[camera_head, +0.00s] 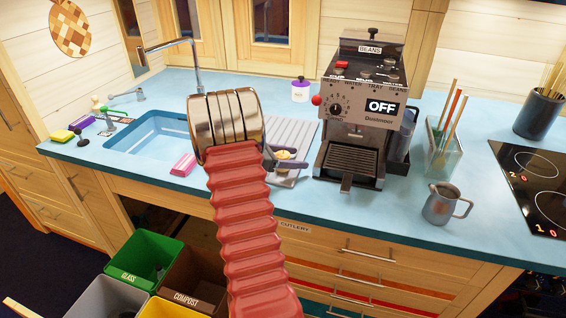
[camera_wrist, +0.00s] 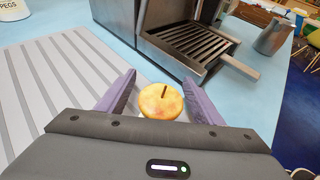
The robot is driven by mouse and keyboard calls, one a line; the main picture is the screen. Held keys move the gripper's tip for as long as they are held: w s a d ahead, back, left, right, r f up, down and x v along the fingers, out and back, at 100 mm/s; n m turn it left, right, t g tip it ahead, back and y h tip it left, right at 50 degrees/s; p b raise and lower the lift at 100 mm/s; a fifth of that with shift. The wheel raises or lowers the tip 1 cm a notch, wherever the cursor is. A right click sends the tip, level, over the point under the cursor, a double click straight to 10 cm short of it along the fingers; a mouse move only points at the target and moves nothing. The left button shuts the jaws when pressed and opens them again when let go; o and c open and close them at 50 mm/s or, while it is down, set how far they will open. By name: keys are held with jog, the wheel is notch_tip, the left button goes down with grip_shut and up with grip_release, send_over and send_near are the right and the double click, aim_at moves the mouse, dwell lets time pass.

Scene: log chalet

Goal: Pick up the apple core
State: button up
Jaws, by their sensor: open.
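The apple core (camera_wrist: 160,103) shows as a small yellow-orange round top with a dark stem in the wrist view. It lies between the two purple fingers of my gripper (camera_wrist: 161,90), which are open with a finger on each side. I see a gap at the right finger; contact on the left is unclear. In the head view the apple core (camera_head: 283,154) is a small yellow spot at the end of my arm, beside my gripper (camera_head: 288,161). Its lower part is hidden by the gripper body.
A grey ribbed drainboard (camera_wrist: 40,85) lies to the left. The coffee machine (camera_head: 362,105) stands close on the right, its drip tray (camera_wrist: 195,42) just beyond the fingers. A pink sponge (camera_head: 183,164) and the sink (camera_head: 150,135) are left. A metal jug (camera_head: 440,206) stands right.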

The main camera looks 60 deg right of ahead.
jog(key=shift+c, duration=0.5)
jog(key=c, duration=1)
notch_tip(320, 180, up, 10)
dwell(0.6)
